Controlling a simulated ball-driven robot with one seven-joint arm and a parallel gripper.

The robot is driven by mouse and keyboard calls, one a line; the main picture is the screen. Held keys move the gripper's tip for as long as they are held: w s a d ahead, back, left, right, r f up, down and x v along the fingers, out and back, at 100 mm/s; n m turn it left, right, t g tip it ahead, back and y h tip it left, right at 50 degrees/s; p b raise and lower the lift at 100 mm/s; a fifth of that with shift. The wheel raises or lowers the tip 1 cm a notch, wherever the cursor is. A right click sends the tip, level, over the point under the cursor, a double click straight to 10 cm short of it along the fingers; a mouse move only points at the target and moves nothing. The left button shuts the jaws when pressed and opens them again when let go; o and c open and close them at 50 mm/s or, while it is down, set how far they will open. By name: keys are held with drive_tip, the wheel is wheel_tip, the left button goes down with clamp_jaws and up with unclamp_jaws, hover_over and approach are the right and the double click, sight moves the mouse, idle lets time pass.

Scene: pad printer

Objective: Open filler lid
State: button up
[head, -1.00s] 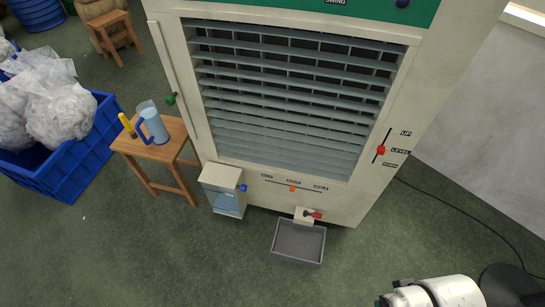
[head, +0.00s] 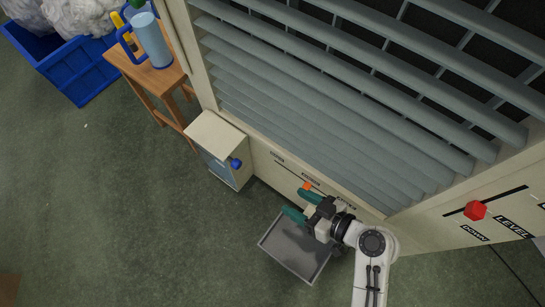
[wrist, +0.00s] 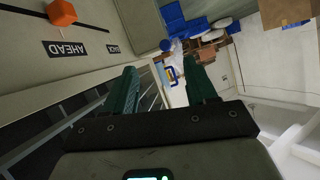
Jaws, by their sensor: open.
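The filler box (head: 212,160) is a cream box with a bluish window, fixed low on the machine's front. Its cream lid (head: 217,131) lies flat on top and looks shut. A blue knob (head: 235,163) sticks out on its right side. My gripper (head: 299,205) is open and empty, to the right of the box and apart from it, above the grey tray. Its teal fingers point left, toward the box side. In the wrist view my gripper (wrist: 160,88) also shows its fingers spread, with nothing between them. I cannot clearly make out the lid there.
The grey tray (head: 290,257) lies under my gripper. An orange slider knob (head: 307,186) is close to the fingers on the machine's front. A wooden stool (head: 160,78) with a blue jug (head: 152,42) stands beyond the box. The floor left of the box is clear.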

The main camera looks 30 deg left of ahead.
sight(240, 167)
drive_tip(key=w+a+f+y+b, duration=0.1)
drive_tip(key=a+b, duration=0.2)
drive_tip(key=a, duration=0.4)
drive_tip(key=w+a+f+n+y+b, duration=0.1)
drive_tip(key=a+f+y+b, duration=0.1)
drive_tip(key=a, duration=0.4)
drive_tip(key=w+a+f+n+t+y+b, duration=0.1)
drive_tip(key=w+a+f+y+b, duration=0.1)
drive_tip(key=a+b, duration=0.2)
drive_tip(key=shift+a, duration=1.85)
drive_tip(key=shift+c, duration=0.2)
drive_tip(key=shift+f, duration=0.1)
clamp_jaws()
